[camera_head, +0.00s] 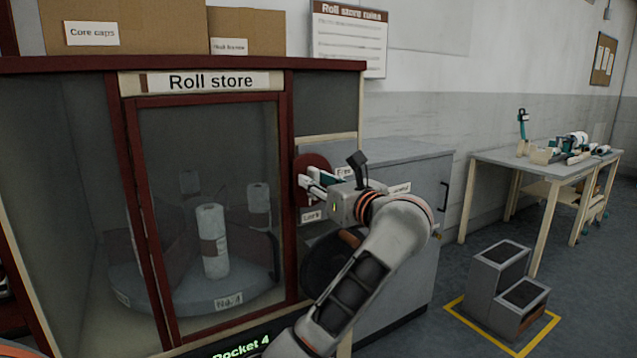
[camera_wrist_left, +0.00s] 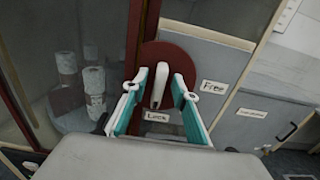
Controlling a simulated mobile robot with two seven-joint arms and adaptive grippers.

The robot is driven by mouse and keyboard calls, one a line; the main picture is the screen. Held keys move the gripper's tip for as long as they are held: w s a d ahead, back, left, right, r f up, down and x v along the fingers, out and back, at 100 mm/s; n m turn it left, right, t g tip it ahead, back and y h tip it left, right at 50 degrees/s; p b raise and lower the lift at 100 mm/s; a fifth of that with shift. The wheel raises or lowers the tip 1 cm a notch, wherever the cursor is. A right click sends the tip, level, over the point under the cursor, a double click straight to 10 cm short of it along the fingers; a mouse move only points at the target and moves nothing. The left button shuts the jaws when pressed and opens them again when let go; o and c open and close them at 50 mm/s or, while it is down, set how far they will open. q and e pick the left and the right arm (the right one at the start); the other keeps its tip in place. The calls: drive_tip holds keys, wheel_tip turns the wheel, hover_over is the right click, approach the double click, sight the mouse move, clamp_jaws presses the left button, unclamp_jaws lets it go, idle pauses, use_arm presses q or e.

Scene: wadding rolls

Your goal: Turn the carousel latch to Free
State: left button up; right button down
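The carousel latch shows in the left wrist view as a pale lever (camera_wrist_left: 160,86) on a dark red round plate (camera_wrist_left: 168,54). The lever points down toward the Lock label (camera_wrist_left: 158,117); the Free label (camera_wrist_left: 214,87) is to its right. My left gripper (camera_wrist_left: 161,76) is open, with one finger on each side of the lever and gaps visible between. In the head view my left gripper (camera_head: 308,181) is at the red plate (camera_head: 311,163) and hides the lever. The Lock label (camera_head: 311,215) shows below it. My right gripper is not in view.
The glazed Roll store door (camera_head: 210,215) is left of the latch, with white rolls on a round carousel (camera_head: 180,291) behind it. A grey cabinet (camera_head: 405,152) stands right. Step blocks (camera_head: 500,262) and a bench (camera_head: 505,160) are farther right, with open floor between.

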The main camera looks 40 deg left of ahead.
use_arm(q)
clamp_jaws()
